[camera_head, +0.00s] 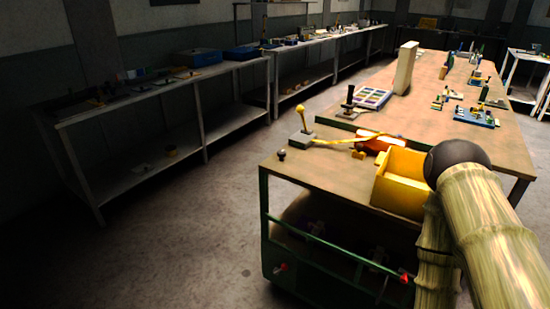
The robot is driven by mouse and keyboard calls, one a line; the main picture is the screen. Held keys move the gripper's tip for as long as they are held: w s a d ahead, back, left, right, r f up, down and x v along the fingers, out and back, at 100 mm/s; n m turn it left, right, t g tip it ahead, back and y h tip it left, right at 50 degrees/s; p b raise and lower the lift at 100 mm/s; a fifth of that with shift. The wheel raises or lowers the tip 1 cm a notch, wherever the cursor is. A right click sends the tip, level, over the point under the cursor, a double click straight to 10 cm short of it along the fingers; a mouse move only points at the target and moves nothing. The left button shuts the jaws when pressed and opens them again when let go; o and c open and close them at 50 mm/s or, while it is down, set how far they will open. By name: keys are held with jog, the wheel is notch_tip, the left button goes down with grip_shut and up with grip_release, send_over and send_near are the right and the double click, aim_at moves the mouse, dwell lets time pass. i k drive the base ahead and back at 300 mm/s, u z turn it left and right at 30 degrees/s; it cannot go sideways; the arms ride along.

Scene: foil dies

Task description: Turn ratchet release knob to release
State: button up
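A small dark round knob (281,155) stands on the near left corner of the wooden workbench (335,175). Behind it, a lever with a yellow ball top (303,118) rises, slightly tilted, from a grey-green block (302,140). An orange-red device (376,143) lies to the right, with a yellow strap-like strip (335,141) leading left from it. I cannot tell which of these is the ratchet release knob. My arm, with a bamboo-like surface, shows at the lower right. My gripper is not in view.
A yellow open bin (402,180) stands at the bench's near edge, close beside my arm. A compartment tray (371,98), a black upright handle (349,100) and a tall pale block (404,68) stand farther back. Shelving (165,82) lines the left wall. The floor between is clear.

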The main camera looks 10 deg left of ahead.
aim_at(281, 154)
jog(key=k, duration=0.3)
jog(key=z, duration=0.75)
jog(key=i, duration=0.8)
jog(key=u, duration=1.3)
